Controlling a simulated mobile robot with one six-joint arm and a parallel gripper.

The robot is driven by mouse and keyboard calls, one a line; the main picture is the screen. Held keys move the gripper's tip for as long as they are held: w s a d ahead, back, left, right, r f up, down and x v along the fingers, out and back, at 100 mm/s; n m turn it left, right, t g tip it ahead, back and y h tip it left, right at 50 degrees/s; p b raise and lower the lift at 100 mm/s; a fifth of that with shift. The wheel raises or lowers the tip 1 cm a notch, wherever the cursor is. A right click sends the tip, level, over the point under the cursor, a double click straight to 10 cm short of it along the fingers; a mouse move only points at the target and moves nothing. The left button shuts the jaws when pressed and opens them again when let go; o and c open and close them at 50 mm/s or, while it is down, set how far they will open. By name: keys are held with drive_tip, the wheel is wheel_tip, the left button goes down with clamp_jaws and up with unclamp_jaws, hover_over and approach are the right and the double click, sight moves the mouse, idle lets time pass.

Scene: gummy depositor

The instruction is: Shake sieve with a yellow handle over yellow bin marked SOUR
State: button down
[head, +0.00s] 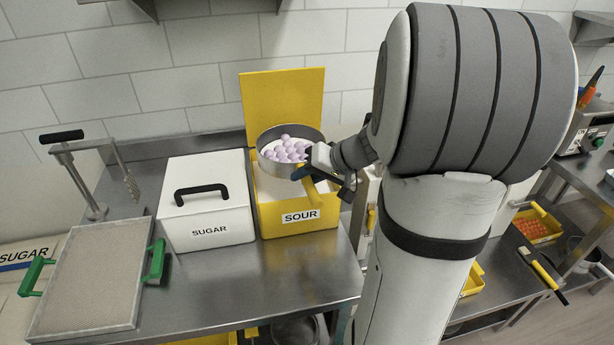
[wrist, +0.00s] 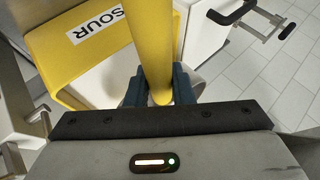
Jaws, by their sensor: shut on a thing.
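The sieve (head: 273,168) is a round metal pan holding several pale lilac balls, and it sits level above the open yellow bin (head: 324,227) marked SOUR. The bin's yellow lid (head: 283,92) stands raised behind it. My gripper (head: 307,172) is shut on the sieve's yellow handle, at the right of the pan. In the wrist view the yellow handle (wrist: 154,45) runs between the two dark blue fingers of my gripper (wrist: 160,88), with the bin (wrist: 62,35) and its SOUR label beyond. The sieve's pan is not visible in the wrist view.
A white SUGAR bin (head: 207,217) with a closed lid stands just left of the SOUR bin. A tray with green handles (head: 93,270) lies farther left, beside a metal press stand (head: 95,185). Some steel counter in front of the bins (head: 270,285) is clear.

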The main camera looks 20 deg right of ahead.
drive_tip(key=shift+d, duration=0.25)
idle(0.4)
drive_tip(key=shift+s+d+b, duration=0.15)
drive_tip(key=shift+d+b, duration=0.3)
drive_tip(key=shift+d, duration=0.05)
drive_tip(key=b, duration=0.3)
drive_tip(key=shift+b, duration=0.3)
idle(0.3)
drive_tip(key=shift+a, duration=0.15)
